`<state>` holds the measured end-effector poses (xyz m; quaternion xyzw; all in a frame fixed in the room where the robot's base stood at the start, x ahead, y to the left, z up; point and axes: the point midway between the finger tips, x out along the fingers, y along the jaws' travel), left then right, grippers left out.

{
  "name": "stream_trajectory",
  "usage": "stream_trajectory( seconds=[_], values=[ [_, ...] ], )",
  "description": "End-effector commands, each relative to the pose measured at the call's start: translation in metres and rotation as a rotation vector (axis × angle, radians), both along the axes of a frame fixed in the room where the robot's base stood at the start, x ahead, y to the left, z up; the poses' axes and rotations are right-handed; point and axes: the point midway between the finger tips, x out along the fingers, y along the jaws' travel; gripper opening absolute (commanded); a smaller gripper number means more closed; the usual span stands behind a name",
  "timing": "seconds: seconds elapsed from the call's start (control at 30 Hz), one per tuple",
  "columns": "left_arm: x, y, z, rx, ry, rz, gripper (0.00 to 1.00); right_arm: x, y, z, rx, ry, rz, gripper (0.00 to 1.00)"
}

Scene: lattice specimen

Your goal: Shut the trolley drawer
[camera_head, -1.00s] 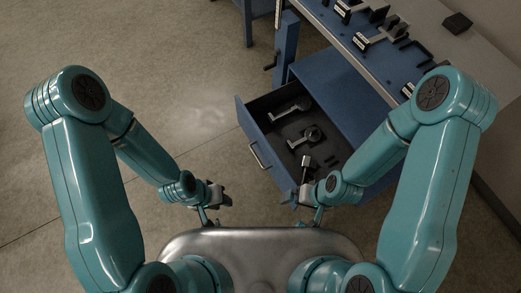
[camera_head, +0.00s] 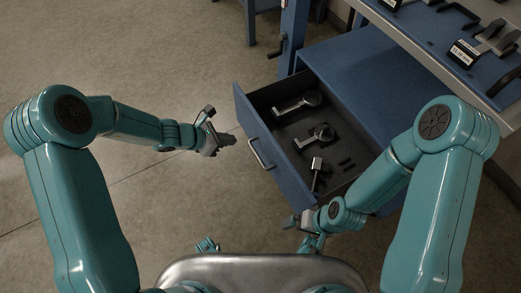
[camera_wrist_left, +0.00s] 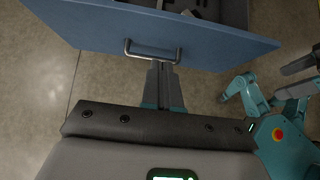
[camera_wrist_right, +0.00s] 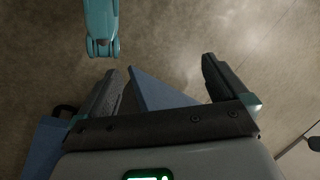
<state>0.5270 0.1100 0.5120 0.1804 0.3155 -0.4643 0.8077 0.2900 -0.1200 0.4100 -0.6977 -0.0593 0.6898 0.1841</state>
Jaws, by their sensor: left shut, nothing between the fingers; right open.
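The trolley drawer is pulled out, its blue front panel (camera_head: 272,152) facing left toward my arms, with a metal bar handle (camera_head: 261,154) on it. My left gripper (camera_head: 233,140) is shut and empty, just left of the handle. In the left wrist view the shut fingertips (camera_wrist_left: 163,66) point at the handle (camera_wrist_left: 152,51) and overlap its lower edge; I cannot tell whether they touch. My right gripper (camera_head: 292,221) is open near the drawer's front corner. In the right wrist view a blue panel edge (camera_wrist_right: 160,92) shows between its open fingers (camera_wrist_right: 160,82).
A worktop (camera_head: 440,30) with tools is at upper right. Floor at left is clear.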

Motion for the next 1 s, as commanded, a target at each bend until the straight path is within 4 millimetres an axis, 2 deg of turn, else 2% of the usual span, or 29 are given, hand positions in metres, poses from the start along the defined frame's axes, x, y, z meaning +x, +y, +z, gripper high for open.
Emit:
stream_trajectory(
  seconds=[0.03, 0.27, 0.67, 0.8, 1.0],
  values=[
    [0.000, 0.000, -0.010, 0.001, -0.002, -0.001, 0.00, 0.000, 0.000, -0.010, 0.000, -0.001, 0.000, 1.00],
    [0.005, -0.011, -0.023, 0.001, 0.001, -0.004, 0.00, 0.000, 0.000, -0.016, 0.000, -0.001, 0.001, 1.00],
    [0.035, -0.065, -0.081, 0.002, 0.000, -0.006, 0.00, 0.003, -0.003, -0.043, -0.002, -0.005, -0.011, 1.00],
    [0.047, -0.084, -0.078, 0.004, -0.002, -0.008, 0.00, 0.004, -0.003, -0.042, -0.002, -0.007, -0.013, 1.00],
    [0.054, -0.097, -0.077, 0.004, -0.001, -0.005, 0.00, 0.004, -0.003, -0.042, -0.002, -0.006, -0.014, 1.00]
  ],
)
